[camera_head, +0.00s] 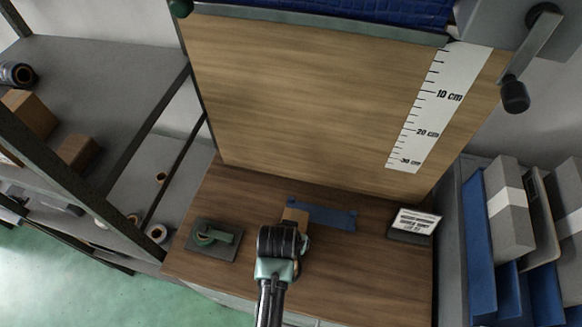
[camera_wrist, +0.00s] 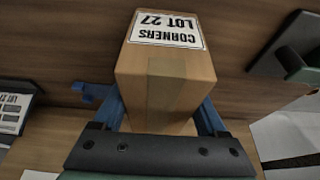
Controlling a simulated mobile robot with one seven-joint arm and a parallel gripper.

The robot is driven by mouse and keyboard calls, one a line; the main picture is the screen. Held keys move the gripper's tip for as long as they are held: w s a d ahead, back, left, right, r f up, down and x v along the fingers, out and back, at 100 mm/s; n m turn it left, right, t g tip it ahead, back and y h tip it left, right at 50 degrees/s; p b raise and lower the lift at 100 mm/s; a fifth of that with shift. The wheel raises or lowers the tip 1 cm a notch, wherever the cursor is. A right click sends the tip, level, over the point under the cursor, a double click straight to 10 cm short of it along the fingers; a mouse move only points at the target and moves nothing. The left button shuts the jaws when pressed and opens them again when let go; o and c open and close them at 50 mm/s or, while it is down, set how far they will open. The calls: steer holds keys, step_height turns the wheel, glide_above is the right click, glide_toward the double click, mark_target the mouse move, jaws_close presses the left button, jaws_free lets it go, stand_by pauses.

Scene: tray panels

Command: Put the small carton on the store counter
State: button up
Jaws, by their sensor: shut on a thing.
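A small brown carton (camera_wrist: 165,85) with a white label reading "CORNERS LOT 27" fills the middle of the wrist view. My gripper (camera_head: 287,236) is shut on it; in the head view the carton (camera_head: 295,215) shows just beyond the gripper, mostly hidden by it. The brown wooden counter (camera_head: 370,260) lies below and around them. I cannot tell whether the carton touches the counter top.
A green tape dispenser on a dark plate (camera_head: 213,238) is left, a small lettered sign (camera_head: 415,222) right. A wooden panel with a centimetre scale (camera_head: 310,95) rises behind. Shelves (camera_head: 95,75) stand left.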

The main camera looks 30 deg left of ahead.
steer(key=o, duration=1.6)
steer(key=shift+f, duration=0.1)
steer(key=shift+c, duration=0.2)
steer(key=shift+v, duration=6.15)
